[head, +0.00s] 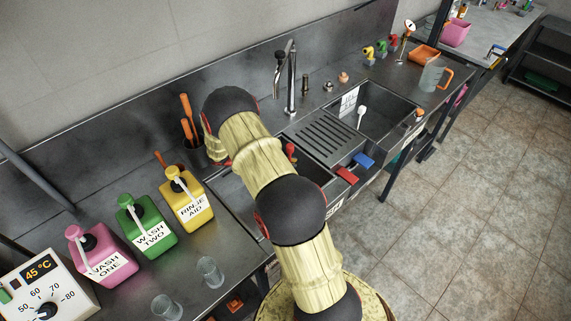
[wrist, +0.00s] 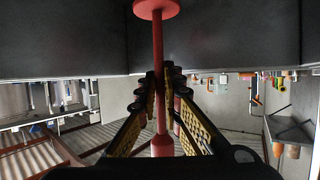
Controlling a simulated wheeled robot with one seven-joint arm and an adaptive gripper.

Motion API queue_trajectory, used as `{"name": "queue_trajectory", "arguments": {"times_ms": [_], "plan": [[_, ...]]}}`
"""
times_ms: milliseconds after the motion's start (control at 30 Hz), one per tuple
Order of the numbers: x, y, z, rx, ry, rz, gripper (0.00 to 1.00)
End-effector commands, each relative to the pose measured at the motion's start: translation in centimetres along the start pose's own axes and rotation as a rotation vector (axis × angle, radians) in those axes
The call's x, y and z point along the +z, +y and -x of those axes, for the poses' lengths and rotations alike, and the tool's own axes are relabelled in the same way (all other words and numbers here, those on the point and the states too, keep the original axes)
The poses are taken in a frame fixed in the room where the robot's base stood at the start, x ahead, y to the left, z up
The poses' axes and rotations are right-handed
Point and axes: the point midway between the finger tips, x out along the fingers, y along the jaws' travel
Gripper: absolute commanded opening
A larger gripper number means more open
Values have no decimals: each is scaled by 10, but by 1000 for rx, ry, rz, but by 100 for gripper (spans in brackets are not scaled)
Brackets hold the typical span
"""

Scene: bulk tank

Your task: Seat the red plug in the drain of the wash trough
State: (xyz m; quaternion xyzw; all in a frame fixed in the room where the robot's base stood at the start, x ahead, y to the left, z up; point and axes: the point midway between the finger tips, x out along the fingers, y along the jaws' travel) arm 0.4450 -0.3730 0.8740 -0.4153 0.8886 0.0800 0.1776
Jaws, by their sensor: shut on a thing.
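The red plug (wrist: 157,38) shows in the wrist view as a thin red stem with a round disc at the top of the picture and a thicker red piece lower down. My gripper (wrist: 163,80) is shut on the stem, its two fingers on either side. In the head view my arm covers the gripper. A small red thing (head: 290,151) shows just right of the arm; I cannot tell whether it is the plug. The wash trough (head: 232,197) is the left basin, partly covered by my arm. Its drain is hidden.
A ribbed drainboard (head: 325,139) and a second basin (head: 372,105) lie to the right. A tall tap (head: 291,80) stands behind. Yellow (head: 187,197), green (head: 146,224) and pink (head: 101,252) bottles and two glasses (head: 210,271) stand to the left. Red (head: 347,175) and blue (head: 363,160) pieces sit at the front edge.

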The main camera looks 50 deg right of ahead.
Motion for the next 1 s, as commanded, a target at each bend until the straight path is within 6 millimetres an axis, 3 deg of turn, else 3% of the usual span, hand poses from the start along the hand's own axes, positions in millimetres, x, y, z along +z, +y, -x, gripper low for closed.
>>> {"name": "queue_trajectory", "arguments": {"times_ms": [500, 1000], "plan": [[-2, 0, 5, -5, -2, 6, 0], [43, 0, -15, -4, -1, 5, 0]]}}
